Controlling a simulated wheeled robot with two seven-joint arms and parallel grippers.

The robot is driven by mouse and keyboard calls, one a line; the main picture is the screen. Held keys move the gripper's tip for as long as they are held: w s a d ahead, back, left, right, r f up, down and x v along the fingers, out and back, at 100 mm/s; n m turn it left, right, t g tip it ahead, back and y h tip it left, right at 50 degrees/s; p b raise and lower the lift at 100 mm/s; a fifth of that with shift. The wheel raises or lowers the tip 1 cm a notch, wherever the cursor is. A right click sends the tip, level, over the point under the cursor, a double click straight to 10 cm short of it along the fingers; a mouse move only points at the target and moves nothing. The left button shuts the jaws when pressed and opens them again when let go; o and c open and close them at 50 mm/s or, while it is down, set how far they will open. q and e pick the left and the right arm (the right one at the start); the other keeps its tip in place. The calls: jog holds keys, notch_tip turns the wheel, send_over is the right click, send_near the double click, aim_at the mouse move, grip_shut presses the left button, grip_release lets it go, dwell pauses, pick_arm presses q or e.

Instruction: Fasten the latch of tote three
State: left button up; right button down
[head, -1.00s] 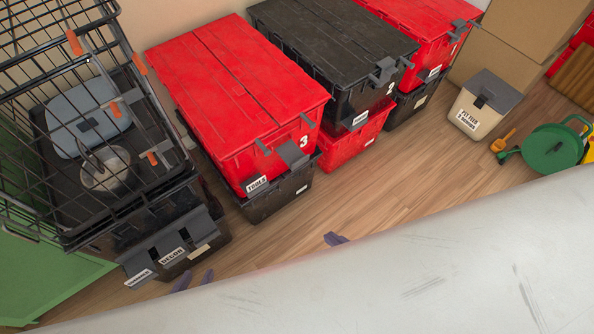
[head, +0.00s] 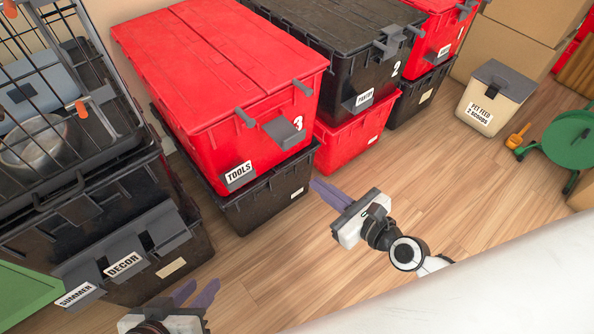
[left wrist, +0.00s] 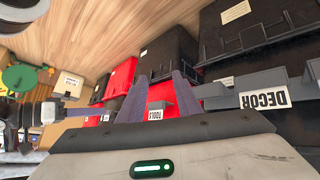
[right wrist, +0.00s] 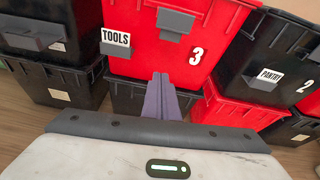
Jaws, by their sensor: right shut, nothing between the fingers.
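Tote three (head: 222,82) is a red lidded tote with a "3" and a "TOOLS" label, standing on a black tote. Its grey latch (head: 285,132) is on the front below the lid rim and appears tilted out from the wall; it also shows in the right wrist view (right wrist: 175,22). My right gripper (head: 326,192) is shut and empty, in front of and below the latch, apart from the tote. Its fingers (right wrist: 160,92) point at the stack. My left gripper (head: 195,291) is open and empty, low at the front, between the stacks; its fingers show in the left wrist view (left wrist: 161,88).
A black tote (head: 253,203) supports tote three. Black tote two (head: 345,75) stands to the right. At left are a wire cage (head: 70,75) and a black tote labelled "DECOR" (head: 185,250). A pet feed bin (head: 492,100) stands at right. The wooden floor (head: 425,165) in front is mostly clear.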

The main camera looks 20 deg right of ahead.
aim_at(283, 132)
jog(key=shift+w+d+m, duration=0.15)
jog(key=shift+w+m, duration=0.05)
jog(key=shift+m, duration=0.3)
jog(key=b+x, duration=0.2)
jog(key=x, duration=0.8)
pick_arm(q)
jog(key=shift+p, duration=1.2)
pick_arm(e)
jog(key=shift+s+d+r, duration=0.1)
jog(key=shift+s+r, duration=0.05)
jog(key=shift+r, duration=1.85)
